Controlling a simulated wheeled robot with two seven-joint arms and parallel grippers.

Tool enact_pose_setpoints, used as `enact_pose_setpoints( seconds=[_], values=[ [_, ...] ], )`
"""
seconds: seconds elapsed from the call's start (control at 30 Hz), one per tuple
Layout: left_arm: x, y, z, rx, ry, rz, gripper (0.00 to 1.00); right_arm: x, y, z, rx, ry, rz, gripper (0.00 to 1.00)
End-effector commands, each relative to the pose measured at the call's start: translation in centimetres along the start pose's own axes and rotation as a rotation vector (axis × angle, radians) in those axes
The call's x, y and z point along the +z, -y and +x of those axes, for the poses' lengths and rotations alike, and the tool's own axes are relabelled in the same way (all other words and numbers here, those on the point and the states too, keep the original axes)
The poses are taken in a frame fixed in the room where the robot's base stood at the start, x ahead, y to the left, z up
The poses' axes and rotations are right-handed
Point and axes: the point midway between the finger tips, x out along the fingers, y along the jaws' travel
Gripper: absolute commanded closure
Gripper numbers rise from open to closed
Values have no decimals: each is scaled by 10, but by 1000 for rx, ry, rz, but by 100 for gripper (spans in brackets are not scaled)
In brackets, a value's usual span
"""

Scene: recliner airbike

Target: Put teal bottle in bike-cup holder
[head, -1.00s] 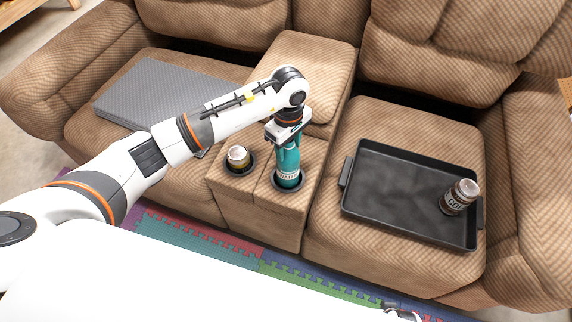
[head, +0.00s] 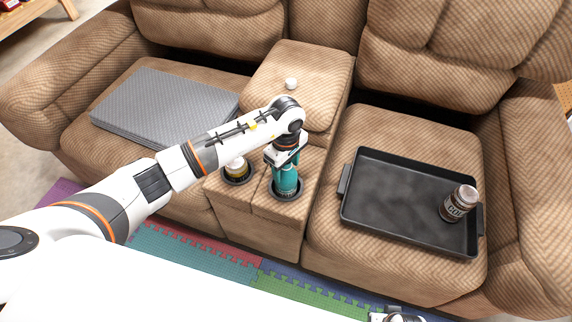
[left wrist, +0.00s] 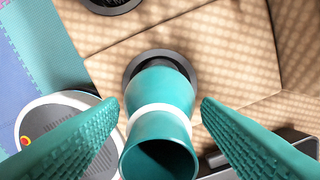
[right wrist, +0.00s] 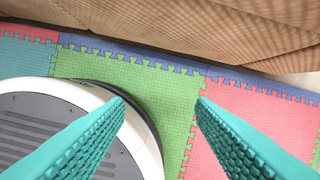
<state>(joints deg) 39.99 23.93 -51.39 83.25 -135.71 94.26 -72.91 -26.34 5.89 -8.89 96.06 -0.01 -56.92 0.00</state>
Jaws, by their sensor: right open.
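The teal bottle (head: 285,182) stands upright with its base in the right cup holder (head: 287,195) of the sofa console. In the left wrist view the bottle (left wrist: 160,140) shows its open top, a white band and its base inside the dark holder ring (left wrist: 133,73). My left gripper (head: 285,158) is over the bottle's upper part. Its fingers (left wrist: 160,103) are on both sides of the bottle, with gaps visible. My right gripper (right wrist: 160,100) is open and empty above the foam mat. No bike can be made out in these views.
A jar (head: 236,168) sits in the left cup holder. A black tray (head: 395,215) with a can (head: 459,203) lies on the right seat. A grey folded pad (head: 160,105) lies on the left seat. A white ball (head: 291,83) rests on the console's raised back part.

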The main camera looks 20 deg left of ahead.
Motion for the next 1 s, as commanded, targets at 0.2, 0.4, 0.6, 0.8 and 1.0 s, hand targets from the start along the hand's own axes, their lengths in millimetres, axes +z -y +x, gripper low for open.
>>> enact_pose_setpoints(
  seconds=[0.2, 0.4, 0.6, 0.8, 1.0],
  values=[
    [0, 0, 0, 0, 0, 0, 29, 4, 0, -2, 0, 9, 1, 50],
    [0, 0, -2, 0, 0, 0, 29, 4, 0, -3, -1, 10, 1, 50],
    [1, 1, -31, -5, 3, 1, 29, -10, 0, 13, 1, -12, 0, 50],
    [1, 1, -76, -4, 3, 1, 29, -20, -1, 24, 2, -18, -3, 50],
    [0, 0, -108, -2, 1, 0, 29, -27, -1, 31, 2, -23, -4, 50]
  ],
)
